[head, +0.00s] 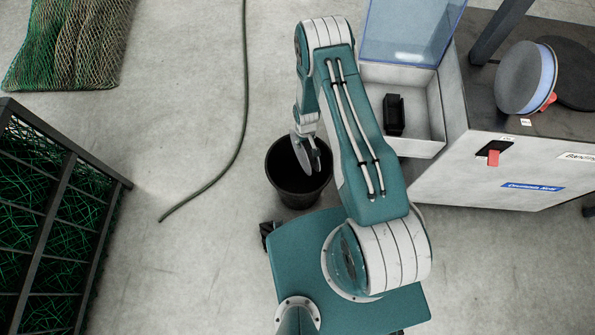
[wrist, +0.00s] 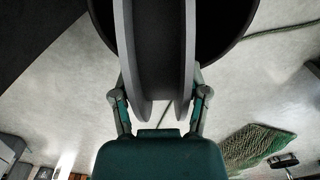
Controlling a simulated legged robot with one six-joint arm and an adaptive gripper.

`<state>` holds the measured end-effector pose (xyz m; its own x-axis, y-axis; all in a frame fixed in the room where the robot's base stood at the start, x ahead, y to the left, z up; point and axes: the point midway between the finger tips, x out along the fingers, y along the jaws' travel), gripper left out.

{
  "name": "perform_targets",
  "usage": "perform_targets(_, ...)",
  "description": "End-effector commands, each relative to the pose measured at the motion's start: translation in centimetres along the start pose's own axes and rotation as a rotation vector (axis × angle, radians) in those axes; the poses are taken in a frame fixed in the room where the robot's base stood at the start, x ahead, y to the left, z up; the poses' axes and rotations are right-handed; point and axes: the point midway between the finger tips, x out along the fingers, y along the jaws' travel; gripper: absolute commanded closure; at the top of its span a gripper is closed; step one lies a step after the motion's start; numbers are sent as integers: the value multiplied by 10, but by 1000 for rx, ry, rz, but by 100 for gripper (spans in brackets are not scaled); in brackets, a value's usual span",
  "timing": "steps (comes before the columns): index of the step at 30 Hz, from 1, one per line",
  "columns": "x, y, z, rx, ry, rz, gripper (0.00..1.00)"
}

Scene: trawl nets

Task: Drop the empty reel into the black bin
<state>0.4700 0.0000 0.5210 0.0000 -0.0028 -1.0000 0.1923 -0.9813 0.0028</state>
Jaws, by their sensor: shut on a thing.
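The empty reel (head: 305,153) is grey, with two round flanges and a bare dark core; it also shows large in the wrist view (wrist: 187,45). My gripper (wrist: 160,108) is shut on the reel, with one finger on each side of it. In the head view my gripper (head: 305,130) and the reel hang over the black bin (head: 283,190), which stands on the floor. The bin's dark opening also shows behind the reel in the wrist view (wrist: 222,30). The reel covers part of the bin's opening, and its height above the rim is hard to tell.
A dark hose (head: 243,100) lies on the floor left of the bin. A cage of green net (head: 35,220) stands at the left. A grey bench (head: 490,165) with a lidded tray (head: 430,125) and a disc (head: 526,78) stands at the right.

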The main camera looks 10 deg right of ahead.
Motion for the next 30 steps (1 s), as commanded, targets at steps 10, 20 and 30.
perform_targets(10, 32, -6, 0, 0, 1, 3, 100)
perform_targets(20, 71, -1, 2, -1, 2, -3, 100)
perform_targets(30, 82, -6, 0, -1, 1, 3, 100)
